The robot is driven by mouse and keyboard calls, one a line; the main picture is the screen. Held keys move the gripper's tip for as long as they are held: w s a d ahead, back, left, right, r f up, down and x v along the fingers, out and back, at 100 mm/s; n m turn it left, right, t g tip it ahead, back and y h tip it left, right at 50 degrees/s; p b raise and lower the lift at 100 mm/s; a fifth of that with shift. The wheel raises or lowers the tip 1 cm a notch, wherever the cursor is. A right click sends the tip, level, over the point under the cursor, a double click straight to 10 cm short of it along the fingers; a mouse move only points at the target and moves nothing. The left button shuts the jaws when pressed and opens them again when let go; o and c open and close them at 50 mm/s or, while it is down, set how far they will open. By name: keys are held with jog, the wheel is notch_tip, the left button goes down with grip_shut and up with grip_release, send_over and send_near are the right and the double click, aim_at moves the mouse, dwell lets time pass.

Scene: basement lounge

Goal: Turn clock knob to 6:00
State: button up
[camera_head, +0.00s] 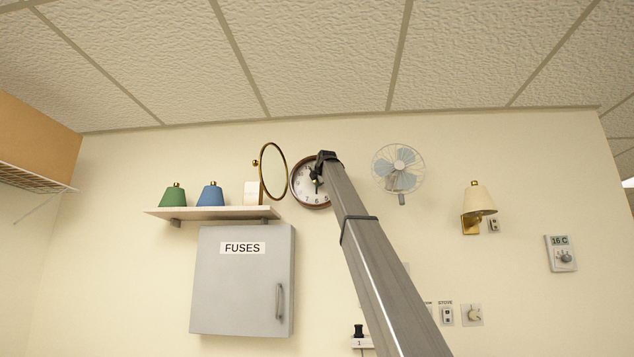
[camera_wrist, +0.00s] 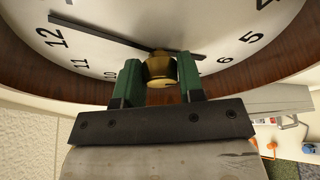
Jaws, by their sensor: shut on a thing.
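The round wall clock (camera_head: 303,187) has a brown rim and white face, and my arm covers its upper right in the head view. Its face also fills the upper wrist view (camera_wrist: 200,22). The long hand (camera_wrist: 100,34) points close to the 12. The short hand (camera_wrist: 192,55) points toward the 6.
Below hangs a grey fuse box (camera_head: 240,290). Right of it is a wall fan (camera_head: 398,168), then a lamp (camera_head: 479,200) and a thermostat (camera_head: 561,254).

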jog(key=shift+f, duration=0.1)
jog(key=o, duration=0.9)
jog(key=shift+s, duration=0.1)
jog(key=v, duration=1)
jog(key=shift+s+d, duration=0.15)
jog(key=shift+s, duration=0.15)
